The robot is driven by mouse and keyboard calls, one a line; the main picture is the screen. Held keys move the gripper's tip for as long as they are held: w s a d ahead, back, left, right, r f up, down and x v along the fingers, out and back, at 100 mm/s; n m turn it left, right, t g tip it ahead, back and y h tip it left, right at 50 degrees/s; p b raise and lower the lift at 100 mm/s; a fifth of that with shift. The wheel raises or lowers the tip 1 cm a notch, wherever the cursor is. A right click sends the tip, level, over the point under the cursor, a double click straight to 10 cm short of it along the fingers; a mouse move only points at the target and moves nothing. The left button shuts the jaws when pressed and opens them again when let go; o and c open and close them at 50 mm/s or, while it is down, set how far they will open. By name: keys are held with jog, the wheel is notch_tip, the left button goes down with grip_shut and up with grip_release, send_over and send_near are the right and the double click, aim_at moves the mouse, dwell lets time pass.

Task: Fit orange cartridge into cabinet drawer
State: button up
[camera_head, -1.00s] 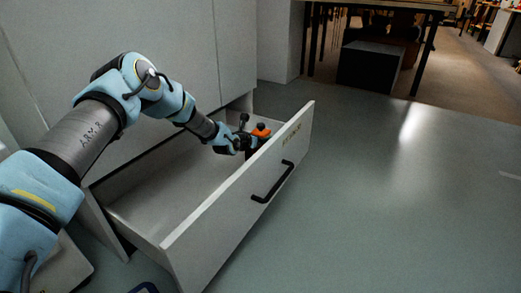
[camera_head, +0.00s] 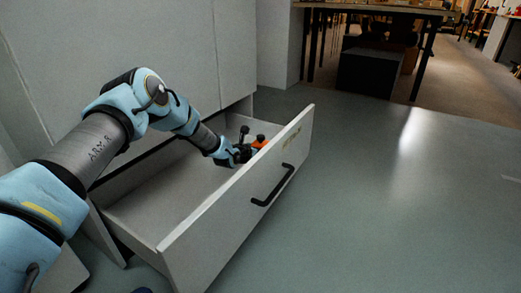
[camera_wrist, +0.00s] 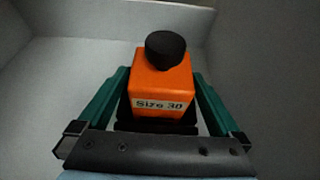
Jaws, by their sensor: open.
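The orange cartridge (camera_head: 260,143) is low inside the far end of the open cabinet drawer (camera_head: 236,213), partly hidden by the drawer front and my gripper (camera_head: 245,152). In the wrist view the cartridge (camera_wrist: 161,84) has a black round knob on top and a white "Size 30" label. My gripper (camera_wrist: 160,95) is open, with its green fingers on either side of the cartridge. The cartridge's underside is hidden, so I cannot tell whether it rests on the drawer floor.
The drawer front has a black handle (camera_head: 272,186) and stands out from the white cabinet (camera_head: 180,50). The near part of the drawer is empty. Grey floor to the right is clear. A table (camera_head: 375,8) with a dark box (camera_head: 370,70) below stands behind.

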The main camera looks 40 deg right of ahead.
jog(key=shift+r, duration=0.15)
jog(key=shift+a+r+p, duration=0.15)
jog(key=shift+a+p, duration=0.15)
jog(key=shift+p, duration=0.1)
jog(key=p+v, duration=0.4)
jog(key=v, duration=0.7)
jog(key=shift+p, duration=0.35)
jog(key=shift+a+r, duration=0.1)
jog(key=shift+r, duration=0.1)
